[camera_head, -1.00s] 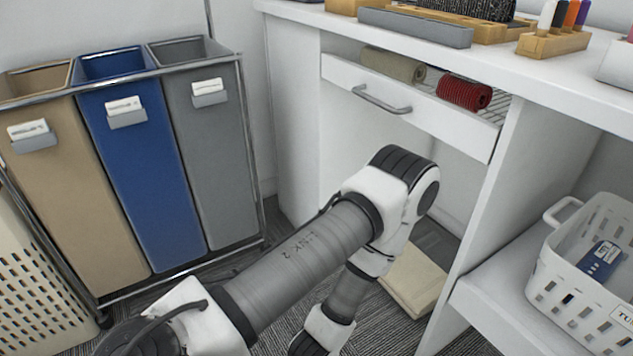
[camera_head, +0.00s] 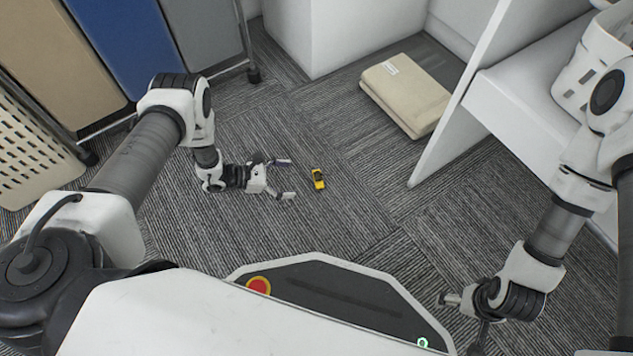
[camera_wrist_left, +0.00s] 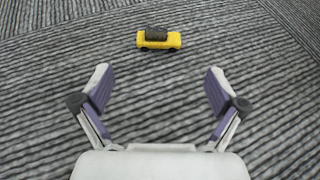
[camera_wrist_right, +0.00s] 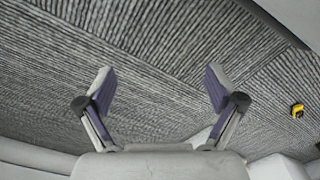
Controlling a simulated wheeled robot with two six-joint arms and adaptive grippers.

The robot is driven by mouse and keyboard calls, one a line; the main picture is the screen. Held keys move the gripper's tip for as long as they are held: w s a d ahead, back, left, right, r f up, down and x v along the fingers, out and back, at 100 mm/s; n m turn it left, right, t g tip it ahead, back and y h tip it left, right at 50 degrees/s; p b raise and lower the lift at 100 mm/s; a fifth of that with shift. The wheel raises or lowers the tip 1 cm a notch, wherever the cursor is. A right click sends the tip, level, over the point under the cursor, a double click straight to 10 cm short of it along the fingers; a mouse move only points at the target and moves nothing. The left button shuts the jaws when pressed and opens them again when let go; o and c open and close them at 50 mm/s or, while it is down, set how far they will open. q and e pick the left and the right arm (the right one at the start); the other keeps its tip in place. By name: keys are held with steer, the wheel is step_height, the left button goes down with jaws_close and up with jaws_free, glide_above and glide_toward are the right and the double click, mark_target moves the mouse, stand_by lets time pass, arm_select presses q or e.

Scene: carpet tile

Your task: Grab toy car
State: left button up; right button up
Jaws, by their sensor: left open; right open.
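A small yellow toy car (camera_head: 318,179) with a dark top sits on the grey carpet in the middle of the head view. My left gripper (camera_head: 287,178) is open and empty, low over the carpet, just left of the car with its fingers towards it. In the left wrist view the car (camera_wrist_left: 159,39) lies ahead of the spread fingers (camera_wrist_left: 160,88), apart from them. My right gripper (camera_head: 447,299) is open and empty at the lower right, far from the car. In the right wrist view the car (camera_wrist_right: 297,110) is small at the right edge, outside the fingers (camera_wrist_right: 160,88).
A folded beige item (camera_head: 405,95) lies on the carpet beside the white desk panel (camera_head: 465,115). A bin rack with beige, blue and grey bins (camera_head: 125,45) stands at the upper left, with a perforated basket (camera_head: 35,150) beside it. The carpet around the car is clear.

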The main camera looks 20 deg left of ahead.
mark_target(312, 182)
arm_select(q)
steer(key=b+x, duration=0.1)
steer(key=x, duration=0.1)
steer(key=shift+w+d, duration=0.2)
steer(key=shift+w, duration=0.1)
steer(key=b+x, duration=0.3)
steer(key=x, duration=0.2)
steer(key=shift+s+f+b, duration=0.1)
steer(key=shift+f+b, duration=0.05)
steer(key=shift+b, duration=0.2)
arm_select(e)
steer(key=f, duration=0.2)
steer(key=w+f, duration=0.1)
steer(key=f, duration=0.2)
steer(key=shift+w+f, duration=0.3)
steer(key=shift+r, duration=0.2)
arm_select(q)
steer(key=c, duration=1.1)
